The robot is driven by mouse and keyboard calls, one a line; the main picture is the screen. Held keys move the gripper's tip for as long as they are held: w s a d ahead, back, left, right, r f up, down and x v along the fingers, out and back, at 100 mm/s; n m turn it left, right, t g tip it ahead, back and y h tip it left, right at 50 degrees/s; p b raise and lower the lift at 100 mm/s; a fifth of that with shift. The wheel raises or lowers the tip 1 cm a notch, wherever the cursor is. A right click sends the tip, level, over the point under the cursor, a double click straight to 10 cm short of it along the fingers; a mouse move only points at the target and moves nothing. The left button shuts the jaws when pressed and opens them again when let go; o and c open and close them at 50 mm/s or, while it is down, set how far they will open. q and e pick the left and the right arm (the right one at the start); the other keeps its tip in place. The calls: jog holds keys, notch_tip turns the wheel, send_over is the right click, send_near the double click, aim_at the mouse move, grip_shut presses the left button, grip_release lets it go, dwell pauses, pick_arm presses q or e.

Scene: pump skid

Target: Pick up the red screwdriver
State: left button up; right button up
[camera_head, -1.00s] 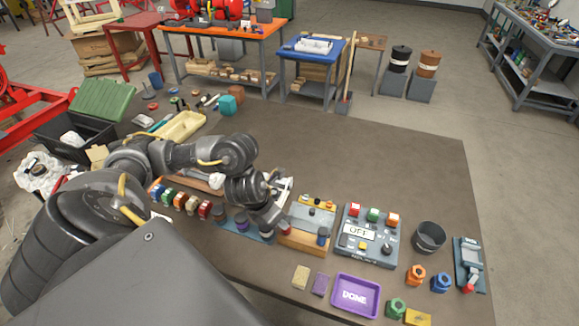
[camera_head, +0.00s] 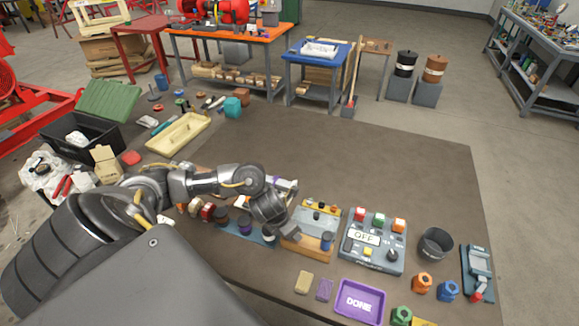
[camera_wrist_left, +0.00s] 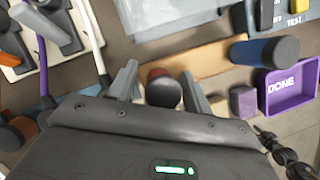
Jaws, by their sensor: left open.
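The red screwdriver (camera_wrist_left: 164,92), a red handle with a dark rounded end, shows in the left wrist view between the fingers of my left gripper (camera_wrist_left: 160,73). The fingers are open on either side of it. It seems to stand in a wooden rack (camera_wrist_left: 205,57), beside a blue-handled screwdriver (camera_wrist_left: 262,51). In the head view, the rack (camera_head: 303,246) and the blue handle (camera_head: 327,240) show, but my left wrist and gripper hide the red screwdriver. My right gripper is in neither view.
A purple DONE tray (camera_head: 360,302) lies at the front edge. A cream tray (camera_head: 178,133) is at the back left. The back right tabletop is clear.

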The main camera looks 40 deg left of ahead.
pick_arm(q)
jog(key=shift+c, duration=0.4)
jog(key=c, duration=1)
